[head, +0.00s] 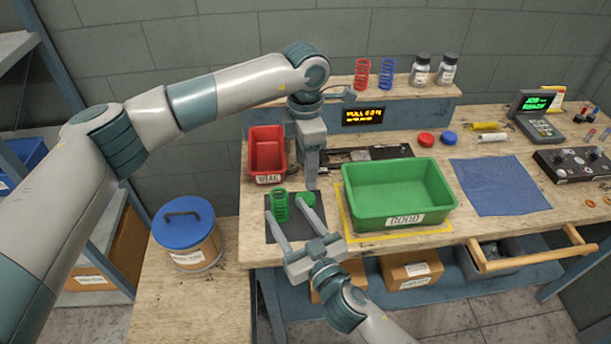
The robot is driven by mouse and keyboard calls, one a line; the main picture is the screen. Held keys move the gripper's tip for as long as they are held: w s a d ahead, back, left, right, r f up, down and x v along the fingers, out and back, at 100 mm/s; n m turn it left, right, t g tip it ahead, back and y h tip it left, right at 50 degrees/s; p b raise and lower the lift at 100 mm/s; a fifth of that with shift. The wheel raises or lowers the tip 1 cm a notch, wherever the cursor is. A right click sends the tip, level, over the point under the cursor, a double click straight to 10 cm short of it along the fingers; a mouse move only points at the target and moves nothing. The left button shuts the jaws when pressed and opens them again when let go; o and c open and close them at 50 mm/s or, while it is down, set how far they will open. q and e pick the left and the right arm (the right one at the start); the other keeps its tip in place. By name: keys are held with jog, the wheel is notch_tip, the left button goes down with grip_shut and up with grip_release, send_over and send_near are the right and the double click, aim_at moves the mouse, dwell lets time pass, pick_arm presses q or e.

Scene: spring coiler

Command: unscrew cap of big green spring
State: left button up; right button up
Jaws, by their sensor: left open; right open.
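A big green spring (279,207) stands upright on a dark mat (287,236) at the front left of the bench. A round green piece, perhaps its cap (306,199), is just right of it on the mat. My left gripper (312,182) points down just behind the round piece; it is open, seen nearly edge-on. My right gripper (295,205) comes from the front, open, one finger by the spring's left side and the other right of the round piece. I cannot tell whether either finger touches anything.
A green tray labelled GOOD (446,200) stands close on the right. A red bin (266,148) is at the back left. A red spring (362,75) and a blue spring (387,75) stand on the rear shelf. A blue cloth (498,187) lies right of the tray.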

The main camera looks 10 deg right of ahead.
pick_arm(q)
notch_tip(320, 180, down, 3)
jog(key=b, duration=0.2)
jog(key=shift+b, duration=0.3)
jog(key=shift+f, duration=0.25)
pick_arm(e)
jog(key=v, duration=1.2)
pick_arm(q)
jog(key=shift+b, duration=0.3)
pick_arm(e)
jog(key=shift+f, duration=0.1)
pick_arm(q)
jog(key=shift+w+d+f+b, duration=0.1)
jog(key=shift+w+d+b, duration=0.15)
jog(key=shift+d, duration=0.2)
jog(key=shift+w+d+b, duration=0.15)
jog(key=shift+d+b, duration=0.2)
jog(key=shift+d, duration=0.1)
jog(key=d, duration=0.1)
jog(key=w+d+b, duration=0.1)
jog(key=shift+w+d, duration=0.15)
jog(key=shift+d, duration=0.25)
pick_arm(e)
notch_tip(320, 180, down, 2)
jog(key=shift+f, duration=0.25)
pick_arm(q)
jog(key=shift+r, duration=0.2)
